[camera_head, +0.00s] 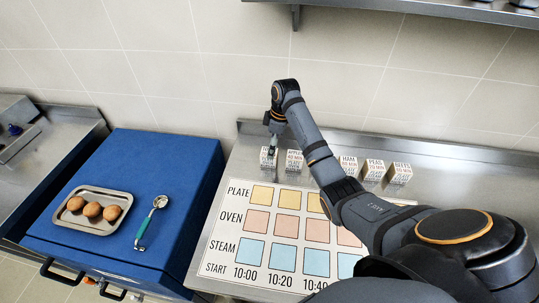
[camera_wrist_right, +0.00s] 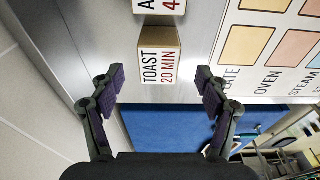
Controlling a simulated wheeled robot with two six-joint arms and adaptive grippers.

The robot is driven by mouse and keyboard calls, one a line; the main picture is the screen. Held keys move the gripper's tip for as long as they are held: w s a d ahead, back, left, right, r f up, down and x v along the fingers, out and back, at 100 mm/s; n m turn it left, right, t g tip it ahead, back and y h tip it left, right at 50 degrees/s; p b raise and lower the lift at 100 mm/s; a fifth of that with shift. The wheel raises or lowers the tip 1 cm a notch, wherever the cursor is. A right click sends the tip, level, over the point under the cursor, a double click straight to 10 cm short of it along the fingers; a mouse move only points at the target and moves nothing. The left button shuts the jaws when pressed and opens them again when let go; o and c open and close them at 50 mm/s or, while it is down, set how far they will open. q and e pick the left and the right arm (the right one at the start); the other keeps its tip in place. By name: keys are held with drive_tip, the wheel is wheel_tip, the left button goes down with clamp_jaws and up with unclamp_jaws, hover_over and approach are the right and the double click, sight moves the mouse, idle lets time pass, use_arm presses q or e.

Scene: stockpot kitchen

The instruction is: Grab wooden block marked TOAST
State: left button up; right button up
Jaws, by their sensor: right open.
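The wooden block marked TOAST 20 MIN (camera_wrist_right: 160,66) shows in the right wrist view, centred between the spread fingers of my right gripper (camera_wrist_right: 160,80). It has a white printed face and brown wood above it. A gap shows on each side, and neither finger appears to touch it. In the head view the TOAST block (camera_head: 267,158) is the leftmost of the row on the steel counter. My right gripper (camera_head: 272,146) points down over it and partly hides it. My left gripper is not in view.
A block marked APPLE (camera_head: 294,159) stands just right of the TOAST block. HAM (camera_head: 347,165) and other blocks stand further right, partly behind my arm. A printed chart (camera_head: 231,222) lies in front. A tray (camera_head: 122,197) and a spoon (camera_head: 151,220) lie on a blue cabinet.

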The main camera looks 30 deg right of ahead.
drive_tip(key=shift+w+a+f, duration=0.1)
drive_tip(key=shift+w+f, duration=0.05)
drive_tip(key=shift+f, duration=0.35)
drive_tip(key=shift+w+f, duration=0.15)
drive_tip(key=shift+f, duration=0.35)
drive_tip(key=shift+a+f+p, duration=0.1)
drive_tip(key=shift+f+p, duration=0.2)
drive_tip(key=f, duration=0.2)
drive_tip(key=f+p, duration=0.1)
drive_tip(key=shift+w+a+f, duration=0.15)
drive_tip(key=shift+a+f, duration=0.15)
drive_tip(key=shift+f, duration=0.4)
drive_tip(key=c, duration=1.3)
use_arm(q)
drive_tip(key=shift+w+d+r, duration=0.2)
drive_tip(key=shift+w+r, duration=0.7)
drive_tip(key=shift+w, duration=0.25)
use_arm(e)
drive_tip(key=shift+r, duration=0.15)
